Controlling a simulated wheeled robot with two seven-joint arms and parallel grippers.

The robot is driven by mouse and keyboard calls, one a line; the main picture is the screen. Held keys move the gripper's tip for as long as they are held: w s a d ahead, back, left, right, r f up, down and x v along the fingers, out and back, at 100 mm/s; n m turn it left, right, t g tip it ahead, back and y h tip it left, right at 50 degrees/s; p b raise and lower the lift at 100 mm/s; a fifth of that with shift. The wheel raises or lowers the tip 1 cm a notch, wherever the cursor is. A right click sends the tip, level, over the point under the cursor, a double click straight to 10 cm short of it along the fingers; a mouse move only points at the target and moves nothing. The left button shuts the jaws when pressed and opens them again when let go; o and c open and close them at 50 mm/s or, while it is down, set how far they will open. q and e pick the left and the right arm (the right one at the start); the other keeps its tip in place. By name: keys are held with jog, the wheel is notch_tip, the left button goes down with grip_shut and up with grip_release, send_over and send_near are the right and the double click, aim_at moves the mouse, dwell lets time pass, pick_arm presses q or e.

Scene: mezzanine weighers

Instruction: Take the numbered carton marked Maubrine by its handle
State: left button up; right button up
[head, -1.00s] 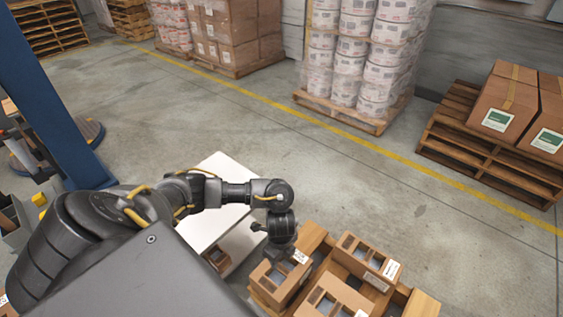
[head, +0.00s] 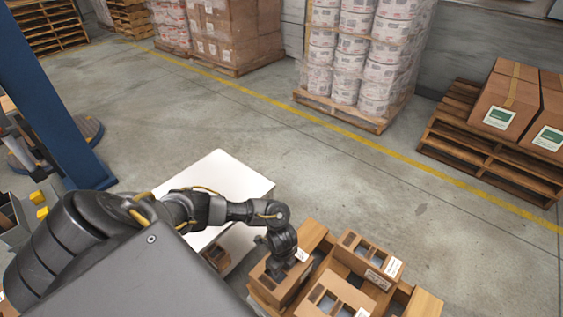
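Several brown cartons with handle cut-outs and white labels stand together on a wooden pallet (head: 427,303) at the bottom right of the head view. One is the left carton (head: 262,287), one the rear carton (head: 371,262), one the front carton (head: 333,299). Their labels are too small to read, so I cannot tell which is marked Maubrine. My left gripper (head: 279,272) points down at the top of the left carton. It hides part of that carton's top; I cannot tell whether it touches or how its fingers stand. My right gripper is out of view.
A white table (head: 225,172) stands left of the pallet, under my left arm. A blue post (head: 48,100) rises at the left. Loaded pallets stand at the back, and another pallet (head: 495,150) at the right. The floor between is clear.

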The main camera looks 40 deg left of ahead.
pick_arm(q)
grip_shut()
dwell(0.3)
jog(key=shift+r, duration=0.15)
jog(key=shift+r, duration=0.2)
notch_tip(320, 180, up, 2)
jog(key=shift+r+p, duration=0.1)
jog(key=shift+p, duration=0.3)
jog(key=s+d+r+p, duration=0.6)
jog(key=s+r, duration=0.4)
jog(key=s, duration=0.2)
jog(key=shift+d+r, duration=0.2)
jog(key=shift+d, duration=0.5)
